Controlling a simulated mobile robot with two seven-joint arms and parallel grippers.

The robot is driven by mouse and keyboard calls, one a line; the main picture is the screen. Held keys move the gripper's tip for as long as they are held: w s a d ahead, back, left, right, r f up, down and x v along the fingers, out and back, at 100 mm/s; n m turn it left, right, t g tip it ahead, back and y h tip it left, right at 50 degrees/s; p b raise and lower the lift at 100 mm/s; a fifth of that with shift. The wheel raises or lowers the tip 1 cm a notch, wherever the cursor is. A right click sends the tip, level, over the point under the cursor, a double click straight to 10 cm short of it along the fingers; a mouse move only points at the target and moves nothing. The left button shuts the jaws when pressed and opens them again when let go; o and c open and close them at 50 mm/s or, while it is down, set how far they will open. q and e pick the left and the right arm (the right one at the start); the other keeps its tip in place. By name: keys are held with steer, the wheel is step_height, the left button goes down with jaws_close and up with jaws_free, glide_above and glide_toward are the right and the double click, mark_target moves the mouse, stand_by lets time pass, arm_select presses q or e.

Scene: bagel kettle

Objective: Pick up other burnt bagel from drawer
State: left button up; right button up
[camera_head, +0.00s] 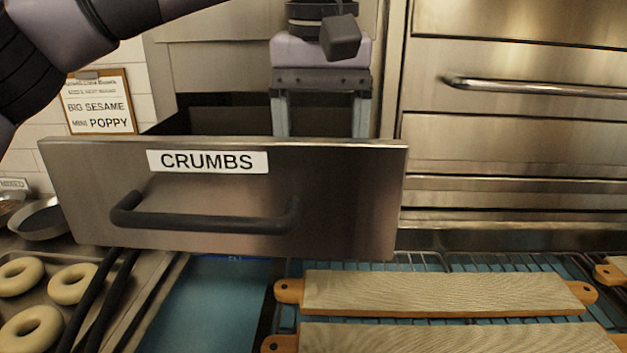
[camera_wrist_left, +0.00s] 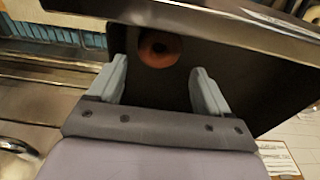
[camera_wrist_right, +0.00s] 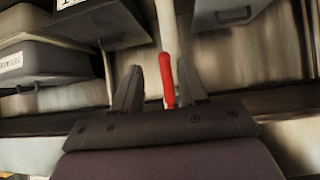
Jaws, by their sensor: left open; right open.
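The open drawer (camera_head: 340,190) has a steel front labelled CRUMBS and a black handle. My left gripper (camera_head: 321,132) points down behind that front, with its lower fingers hidden. In the left wrist view the left gripper (camera_wrist_left: 158,85) is open and empty. A dark reddish-brown burnt bagel (camera_wrist_left: 147,56) lies inside the dark drawer, ahead of the fingertips and between their lines. The head view does not show the bagel. My right gripper (camera_wrist_right: 155,82) is open in the right wrist view. A pale rod with a red end (camera_wrist_right: 168,85) shows between its fingers; contact is unclear.
Pale bagels (camera_head: 72,284) lie on a tray (camera_head: 150,285) at lower left. Cloth-covered boards (camera_head: 440,293) rest on a wire rack at lower right. Steel oven doors (camera_head: 515,85) stand at right. Grey bins (camera_wrist_right: 60,55) show in the right wrist view.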

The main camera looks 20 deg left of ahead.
arm_select(q)
steer(key=f, duration=0.6)
steer(key=shift+w+f, duration=0.3)
steer(key=shift+w, duration=0.05)
steer(key=c, duration=0.7)
